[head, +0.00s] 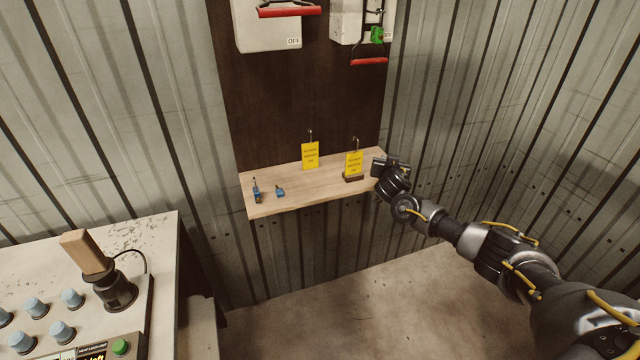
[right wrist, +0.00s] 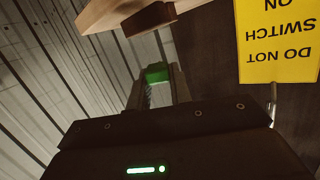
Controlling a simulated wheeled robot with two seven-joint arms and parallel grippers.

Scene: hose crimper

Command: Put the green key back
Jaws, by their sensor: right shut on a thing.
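My right gripper (head: 377,166) is at the right end of the wooden shelf (head: 312,188), beside a small dark block (head: 353,178). In the right wrist view the gripper (right wrist: 159,80) is shut on a small green thing, which looks like the green key (right wrist: 157,73); only its green head shows clearly between the fingers. The key cannot be made out in the head view. A green padlock (head: 377,35) hangs at the right switch box (head: 346,24), above the shelf. My left gripper is out of view.
Yellow tags (head: 310,155) (head: 354,163) hang above the shelf. A blue padlock (head: 257,194) and a blue key (head: 280,191) lie at its left. A left switch box (head: 266,30) is above. A console (head: 125,240) stands at the lower left.

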